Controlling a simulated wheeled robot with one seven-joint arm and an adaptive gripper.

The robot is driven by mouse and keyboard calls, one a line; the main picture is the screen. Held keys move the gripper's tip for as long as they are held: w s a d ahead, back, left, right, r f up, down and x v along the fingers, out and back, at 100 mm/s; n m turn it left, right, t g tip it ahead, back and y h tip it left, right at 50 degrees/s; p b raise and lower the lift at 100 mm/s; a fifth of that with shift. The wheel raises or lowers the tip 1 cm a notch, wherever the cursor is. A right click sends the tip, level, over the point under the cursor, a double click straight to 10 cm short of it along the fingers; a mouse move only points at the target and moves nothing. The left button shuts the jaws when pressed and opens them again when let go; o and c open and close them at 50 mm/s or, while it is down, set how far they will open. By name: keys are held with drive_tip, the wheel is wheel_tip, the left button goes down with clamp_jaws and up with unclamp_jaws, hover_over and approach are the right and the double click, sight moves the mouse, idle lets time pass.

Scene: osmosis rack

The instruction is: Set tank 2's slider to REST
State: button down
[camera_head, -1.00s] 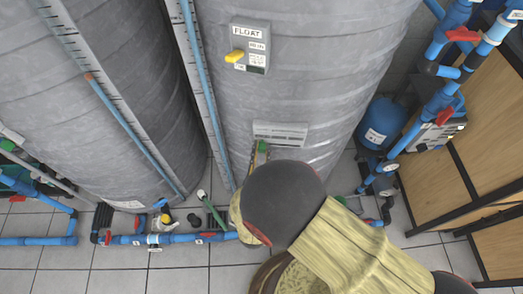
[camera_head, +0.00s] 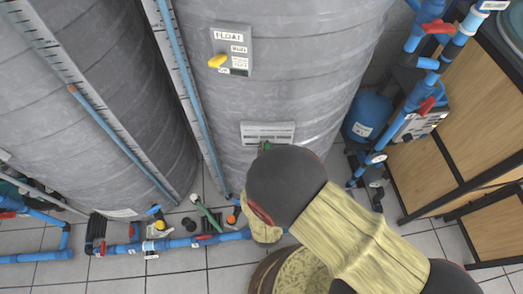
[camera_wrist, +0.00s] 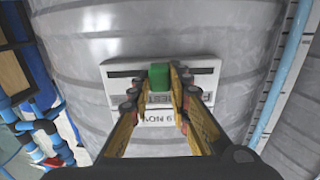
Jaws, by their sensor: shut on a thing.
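A pale slider plate (camera_head: 284,128) is fixed low on the front of the grey tank (camera_head: 300,70). It also shows in the wrist view (camera_wrist: 122,88), with a dark slot along it and printed labels; one between my fingers seems to read REST, partly hidden. The green slider knob (camera_wrist: 159,76) stands near the middle of the slot. My gripper (camera_wrist: 163,84) is shut on the green knob, one finger on each side. In the head view my own arm covers most of the gripper, and only a bit of green shows below the plate.
A FLOAT box (camera_head: 232,50) with a yellow lever (camera_head: 218,61) is above the plate. Another grey tank (camera_head: 90,100) stands left. Blue pipes (camera_head: 200,241) run along the floor; more pipes with red valves (camera_head: 428,105) and a blue vessel (camera_head: 366,115) are right.

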drive_tip(key=c, duration=1.6)
unclamp_jaws()
drive_tip(key=shift+c, duration=0.2)
drive_tip(key=s, duration=0.7)
drive_tip(key=shift+s+d, duration=0.25)
